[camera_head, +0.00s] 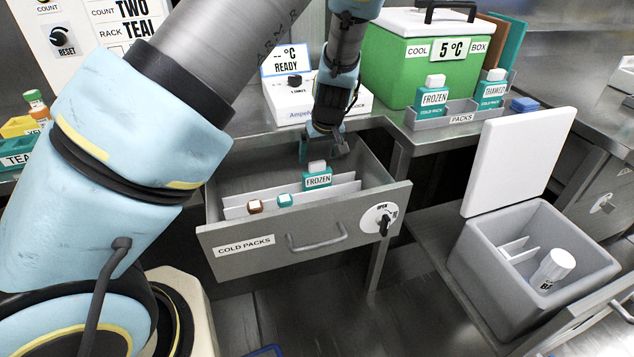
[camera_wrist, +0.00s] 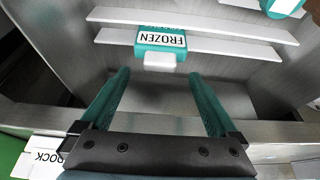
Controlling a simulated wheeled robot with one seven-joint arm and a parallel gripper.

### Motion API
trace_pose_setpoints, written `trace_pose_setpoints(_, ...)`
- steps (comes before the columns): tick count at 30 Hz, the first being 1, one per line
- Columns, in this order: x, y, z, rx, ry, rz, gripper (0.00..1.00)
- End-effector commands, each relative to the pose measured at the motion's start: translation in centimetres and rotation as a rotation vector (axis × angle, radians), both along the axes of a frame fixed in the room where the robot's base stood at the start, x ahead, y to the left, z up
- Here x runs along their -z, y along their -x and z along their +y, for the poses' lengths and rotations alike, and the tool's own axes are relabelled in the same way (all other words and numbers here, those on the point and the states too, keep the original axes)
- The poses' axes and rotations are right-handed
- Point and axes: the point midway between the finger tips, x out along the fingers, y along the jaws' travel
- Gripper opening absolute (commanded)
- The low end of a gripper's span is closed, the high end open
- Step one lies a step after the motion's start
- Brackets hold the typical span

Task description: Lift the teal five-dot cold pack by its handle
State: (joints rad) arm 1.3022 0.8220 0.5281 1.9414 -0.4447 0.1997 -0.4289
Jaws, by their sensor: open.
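A teal cold pack (camera_head: 318,180) labelled FROZEN stands upright in the open drawer, with a white handle on top. It also shows in the wrist view (camera_wrist: 160,40), its white handle towards me. No dots can be made out on it. A second teal pack (camera_head: 285,200) with a pale top sits nearer the drawer front. Its edge shows at the upper right of the wrist view (camera_wrist: 284,6). My gripper (camera_head: 322,152) is open and empty above the drawer's back part. In the wrist view its fingers (camera_wrist: 158,75) lie to either side of the FROZEN pack's handle line, apart from it.
The COLD PACKS drawer (camera_head: 270,251) has white dividers and a brown-topped pack (camera_head: 255,206). An open grey bin (camera_head: 478,258) stands right.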

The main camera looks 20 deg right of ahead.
Motion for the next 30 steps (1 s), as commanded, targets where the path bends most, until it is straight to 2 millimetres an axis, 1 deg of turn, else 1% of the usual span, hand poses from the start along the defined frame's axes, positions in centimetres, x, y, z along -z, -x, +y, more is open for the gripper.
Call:
trace_pose_setpoints(3,1.8,-0.6,0.0,-0.002,-0.003,0.002,0.95)
trace_pose_setpoints(6,3.0,-1.1,-0.1,-0.002,-0.002,0.001,0.95)
trace_pose_setpoints(9,3.5,-1.3,-0.2,0.000,-0.001,0.000,0.95)
trace_pose_setpoints(16,3.6,-1.3,-0.2,0.000,-0.001,0.000,0.95)
trace_pose_setpoints(30,3.6,-1.3,-0.2,0.000,-0.001,0.000,0.42)
